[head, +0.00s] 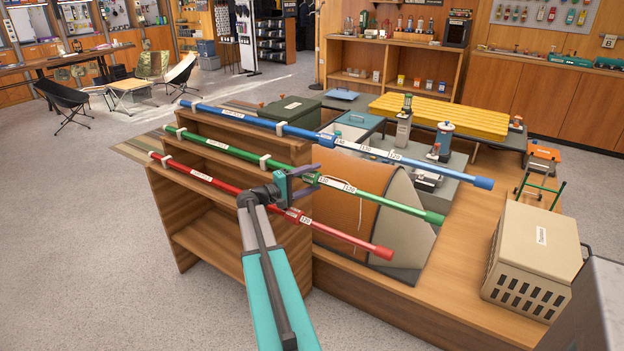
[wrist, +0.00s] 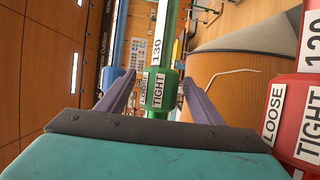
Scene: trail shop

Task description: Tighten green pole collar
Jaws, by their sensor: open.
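The green pole (head: 225,149) lies across the wooden rack, between the blue pole (head: 240,118) and the red pole (head: 205,178). In the wrist view the green pole (wrist: 169,40) runs upright, with a "130" label. Its green collar (wrist: 177,78) carries LOOSE and TIGHT labels. My gripper (wrist: 159,76) is open, one finger on each side of the collar, with gaps visible on both sides. In the head view my gripper (head: 316,179) is at the green pole's middle and partly hides the collar there.
The red pole's collar (wrist: 284,140) is close to the right of my gripper in the wrist view. The wooden rack (head: 185,225) is beneath the poles. An orange and grey tent (head: 400,225) lies below them. A beige crate (head: 535,245) stands on the platform at right.

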